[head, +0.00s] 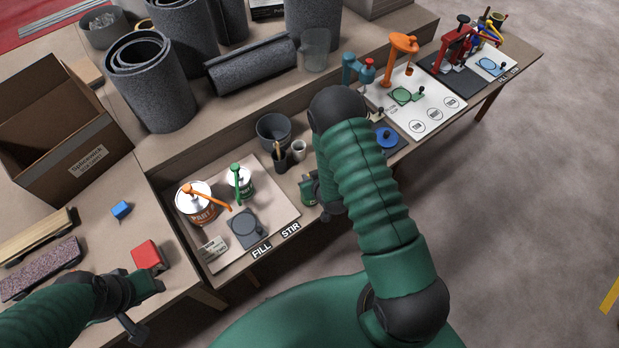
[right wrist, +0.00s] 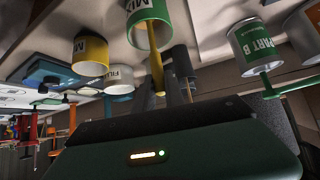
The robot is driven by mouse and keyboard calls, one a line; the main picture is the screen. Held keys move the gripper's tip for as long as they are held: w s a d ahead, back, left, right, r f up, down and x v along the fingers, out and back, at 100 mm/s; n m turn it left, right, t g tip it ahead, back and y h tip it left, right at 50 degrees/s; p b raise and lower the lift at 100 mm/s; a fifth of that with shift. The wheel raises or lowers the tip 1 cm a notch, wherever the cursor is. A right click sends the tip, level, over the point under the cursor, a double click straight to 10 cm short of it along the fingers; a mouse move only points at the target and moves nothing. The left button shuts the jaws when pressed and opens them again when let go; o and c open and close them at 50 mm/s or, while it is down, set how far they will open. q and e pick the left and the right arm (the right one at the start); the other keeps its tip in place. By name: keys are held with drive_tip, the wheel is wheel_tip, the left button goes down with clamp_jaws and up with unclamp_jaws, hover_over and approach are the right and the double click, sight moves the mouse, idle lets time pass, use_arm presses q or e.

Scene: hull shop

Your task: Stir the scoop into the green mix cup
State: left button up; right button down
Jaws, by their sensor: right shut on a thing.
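The green mix cup (right wrist: 145,22) shows in the right wrist view, where the scene hangs upside down. A yellow scoop handle (right wrist: 156,75) comes out of its mouth toward my right gripper (right wrist: 170,88), which is shut on it. The scoop's lower end is hidden in the cup. In the head view my right gripper (head: 322,190) is mostly behind my forearm, and the green cup (head: 307,192) partly shows beside it. My left gripper (head: 145,286) is close to a red block (head: 148,254); I cannot tell whether its jaws are open.
Paint-type cans with an orange pump (head: 194,205) and a green pump (head: 240,180) stand left of the cup. A dark scale (head: 245,228) sits on the same pale mat. A yellow cup (right wrist: 90,52) and a white FILL cup (right wrist: 120,76) are near the mix cup.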

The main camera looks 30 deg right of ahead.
drive_tip(key=shift+a, duration=0.2)
drive_tip(key=shift+a+r, duration=0.1)
drive_tip(key=shift+r, duration=0.1)
drive_tip(key=shift+r+p, duration=0.3)
wheel_tip(320, 180, up, 4)
drive_tip(key=p, duration=0.3)
wheel_tip(320, 180, up, 2)
drive_tip(key=shift+r+p, duration=0.1)
drive_tip(key=shift+p, duration=0.95)
